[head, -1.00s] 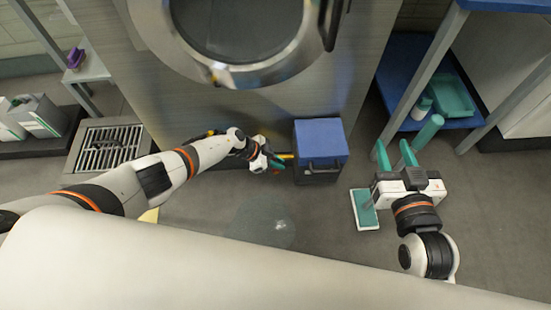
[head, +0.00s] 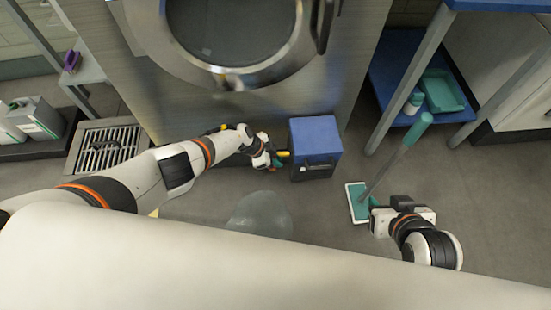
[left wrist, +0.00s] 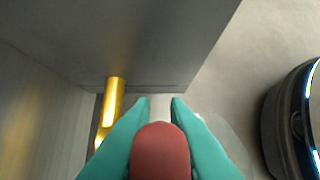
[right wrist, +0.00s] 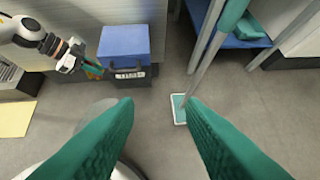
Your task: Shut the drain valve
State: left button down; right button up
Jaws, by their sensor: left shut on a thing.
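The drain valve shows as a yellow brass pipe (head: 284,154) low at the washer's front, beside the blue box. It also shows in the left wrist view (left wrist: 113,98). Its red rounded handle (left wrist: 160,152) is between my left gripper's teal fingers. My left gripper (head: 273,163) is shut on this handle; the fingers hide part of the valve. My right gripper (head: 374,206) is low over the floor at the right, near the mop. In the right wrist view its fingers (right wrist: 160,108) are spread apart with nothing between them.
A blue-topped box (head: 316,150) stands right of the valve. A mop (head: 357,203) with a teal-gripped pole stands by the blue-shelved table (head: 382,92). A clear puddle (head: 260,213) lies on the floor. A floor grate (head: 110,148) is at the left.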

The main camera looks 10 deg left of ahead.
pick_arm(q)
jog(key=c, duration=1.4)
grip_release()
